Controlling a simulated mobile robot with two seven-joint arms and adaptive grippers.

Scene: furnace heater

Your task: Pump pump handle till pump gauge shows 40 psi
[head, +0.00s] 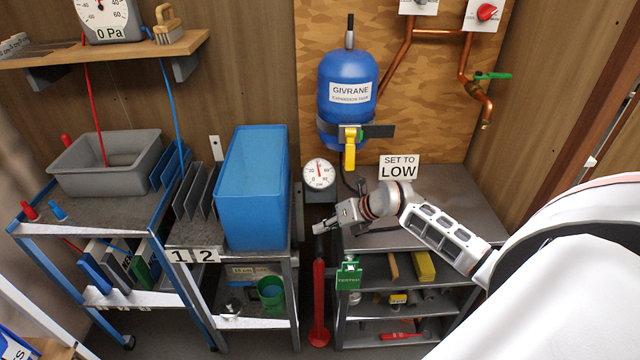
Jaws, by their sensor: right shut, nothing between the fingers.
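A red upright pump (319,310) stands on the floor in the gap between the two metal tables. Its slim top ends just below my right gripper (321,228), which is shut and empty. I cannot make out the pump handle clearly; it may be hidden around the gripper. A round white gauge (318,174) sits behind and above the gripper, with a red needle pointing roughly up; its exact reading is too small to tell. My left gripper is out of view.
A blue bin (251,190) stands on the left table, close to the gripper. A blue expansion tank (347,88) with a yellow valve handle (350,156) hangs on the board above. A green tag (348,275) hangs at the bench's front edge.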

